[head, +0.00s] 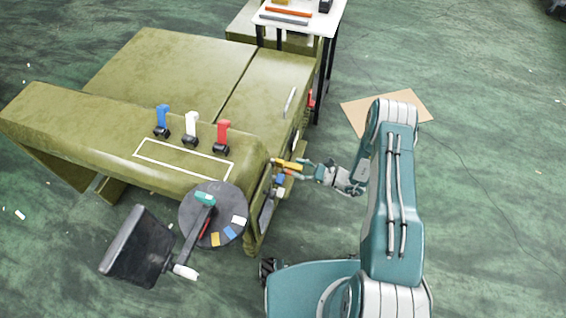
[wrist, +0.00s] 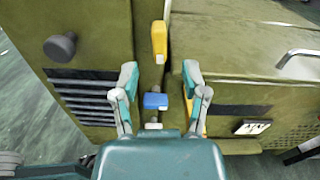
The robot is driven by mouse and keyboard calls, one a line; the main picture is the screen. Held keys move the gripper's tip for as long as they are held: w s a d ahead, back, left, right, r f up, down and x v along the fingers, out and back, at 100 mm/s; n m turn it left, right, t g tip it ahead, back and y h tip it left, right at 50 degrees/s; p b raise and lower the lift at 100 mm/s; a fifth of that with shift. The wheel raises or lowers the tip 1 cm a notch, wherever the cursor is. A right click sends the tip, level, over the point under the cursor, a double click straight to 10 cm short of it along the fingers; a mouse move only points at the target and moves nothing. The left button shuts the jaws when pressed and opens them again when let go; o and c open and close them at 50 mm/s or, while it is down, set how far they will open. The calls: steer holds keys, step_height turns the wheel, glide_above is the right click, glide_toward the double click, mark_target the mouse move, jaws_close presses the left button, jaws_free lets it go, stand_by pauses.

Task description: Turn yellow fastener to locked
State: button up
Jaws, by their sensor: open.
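The yellow fastener (head: 288,164) sits on the right-hand side face of the olive chassis, just beyond my gripper's fingertips. In the wrist view the yellow fastener (wrist: 159,40) stands upright beside a dark vertical seam, above and ahead of the fingertips. My gripper (wrist: 160,74) is open and empty, with its fingers spread either side of the seam. In the head view my gripper (head: 304,169) points left at the chassis. A blue fastener (wrist: 155,101) lies lower, between the fingers. Another yellow part (wrist: 189,112) is partly hidden behind the right finger.
Blue (head: 162,116), white (head: 191,127) and red (head: 222,132) levers stand on the chassis top. A round dark dial (head: 232,205) and a tilted screen (head: 138,246) are at its near end. A white table (head: 325,22) stands behind. Cardboard (head: 420,106) lies on the floor.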

mark_target(280, 167)
steer(key=x, duration=0.6)
steer(key=shift+w+a, duration=0.1)
steer(key=shift+a, duration=0.25)
jaws_close()
